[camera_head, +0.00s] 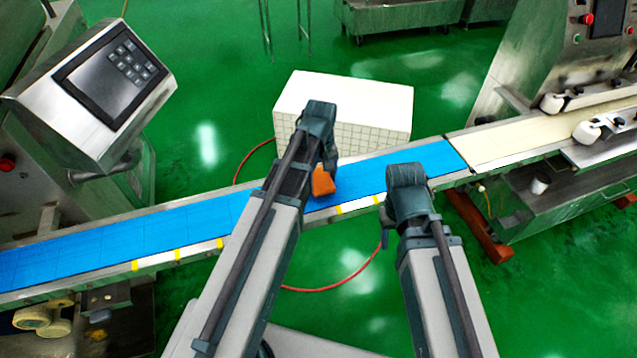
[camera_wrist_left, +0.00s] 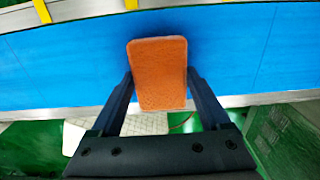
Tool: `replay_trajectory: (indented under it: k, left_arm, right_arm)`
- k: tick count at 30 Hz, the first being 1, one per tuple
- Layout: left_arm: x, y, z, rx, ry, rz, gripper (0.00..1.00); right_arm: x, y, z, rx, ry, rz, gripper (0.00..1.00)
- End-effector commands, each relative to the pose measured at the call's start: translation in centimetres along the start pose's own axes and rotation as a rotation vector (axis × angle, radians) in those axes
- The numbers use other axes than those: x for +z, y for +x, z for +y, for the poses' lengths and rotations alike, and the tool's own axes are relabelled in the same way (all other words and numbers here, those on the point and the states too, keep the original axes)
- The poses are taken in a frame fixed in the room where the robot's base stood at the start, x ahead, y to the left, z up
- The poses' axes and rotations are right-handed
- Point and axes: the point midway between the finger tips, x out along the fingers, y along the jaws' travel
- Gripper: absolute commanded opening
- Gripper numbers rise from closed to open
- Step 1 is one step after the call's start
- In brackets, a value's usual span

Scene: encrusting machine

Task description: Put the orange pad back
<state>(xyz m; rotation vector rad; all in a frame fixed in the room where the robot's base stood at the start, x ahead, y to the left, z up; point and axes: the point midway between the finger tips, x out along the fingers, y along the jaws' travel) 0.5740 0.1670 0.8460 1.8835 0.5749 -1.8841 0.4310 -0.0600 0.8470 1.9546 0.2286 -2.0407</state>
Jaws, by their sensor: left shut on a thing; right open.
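The orange pad (camera_head: 322,181) is a small flat block at the tip of my left arm, over the blue conveyor belt (camera_head: 190,222). In the left wrist view the pad (camera_wrist_left: 158,72) stands between the two fingers of my left gripper (camera_wrist_left: 160,92), which is shut on its sides. The pad is over the blue belt (camera_wrist_left: 235,50); whether it touches the belt I cannot tell. In the head view my left gripper (camera_head: 326,168) is partly hidden behind its own wrist. My right gripper (camera_head: 386,232) is open and empty, near the belt's front edge.
A white tiled box (camera_head: 345,105) stands behind the belt. A control panel (camera_head: 112,75) rises at the left. A cream conveyor (camera_head: 510,135) joins the blue belt at the right. Yellow marks (camera_head: 177,254) line the belt's front rail. The blue belt left of my arm is clear.

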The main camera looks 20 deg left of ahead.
Motion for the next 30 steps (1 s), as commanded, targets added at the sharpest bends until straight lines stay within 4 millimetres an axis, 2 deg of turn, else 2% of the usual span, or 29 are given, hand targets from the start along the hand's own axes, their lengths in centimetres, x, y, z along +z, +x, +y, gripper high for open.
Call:
replay_trajectory:
  k: [1, 2, 10, 15, 16, 18, 30]
  left_arm:
    - [0.16, 1.30, 0.10, 0.000, 0.000, 0.000, 0.35]
    - [0.20, 1.44, 0.14, 0.000, -0.001, 0.000, 0.35]
    - [0.23, 1.21, 0.19, 0.000, -0.002, 0.000, 0.35]
    - [0.22, 1.72, 0.18, 0.000, -0.002, 0.000, 0.35]
    - [0.22, 1.54, 0.18, 0.000, -0.002, 0.000, 0.85]
    - [0.22, 1.51, 0.18, 0.000, -0.002, 0.000, 0.98]
    - [0.22, 1.09, 0.17, 0.000, -0.002, 0.000, 1.00]
  right_arm:
    - [-0.06, 1.29, -0.13, 0.000, 0.000, 0.000, 0.50]
    - [-0.07, 1.43, -0.14, 0.000, 0.000, 0.000, 0.50]
    - [-0.06, 1.20, -0.12, 0.000, 0.000, 0.000, 0.50]
    - [-0.09, 1.71, -0.16, 0.000, 0.000, 0.000, 0.50]
    - [-0.08, 1.53, -0.15, 0.000, 0.000, 0.000, 0.50]
    - [-0.08, 1.50, -0.15, 0.000, 0.000, 0.000, 0.50]
    - [-0.05, 1.08, -0.11, 0.000, 0.000, 0.000, 0.50]
